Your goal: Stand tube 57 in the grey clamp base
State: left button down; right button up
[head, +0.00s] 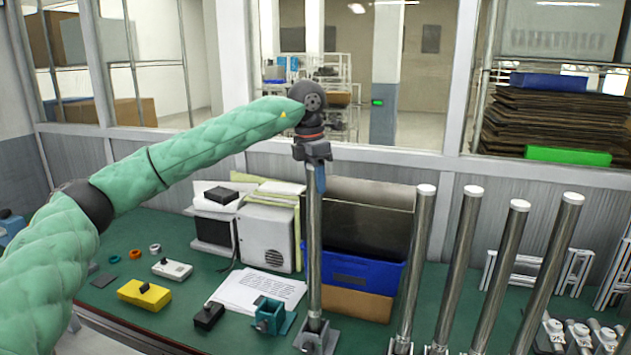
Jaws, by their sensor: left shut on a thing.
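My left gripper (316,172) points down and is shut around the upper part of a steel tube (314,245). The tube is upright. Its lower end meets a grey clamp base (317,338) near the table's front edge; I cannot tell whether it is fully seated. No number is readable on the tube. My right gripper is out of view.
Several white-capped tubes (417,260) stand at right. A teal clamp (270,316), a black block (208,316) and a yellow box (144,294) lie left of the base on the green table (200,272). A blue bin (350,271) stands behind the tube.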

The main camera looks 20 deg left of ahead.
pick_arm(q)
jog(key=shift+f+b, duration=0.45)
jog(key=shift+f, duration=0.15)
dwell(0.5)
jog(key=c, duration=1.2)
grip_release()
jog(key=shift+s+a+r+p, duration=0.15)
jog(key=shift+r+p, duration=0.4)
jog(key=shift+r, duration=1.3)
jog(key=shift+s+a+r+p, duration=0.2)
jog(key=shift+r+p, duration=0.4)
jog(key=shift+r, duration=1.2)
jog(key=shift+s+a+r+p, duration=0.15)
jog(key=shift+r+p, duration=0.4)
jog(key=shift+r, duration=1.3)
jog(key=shift+d, duration=0.1)
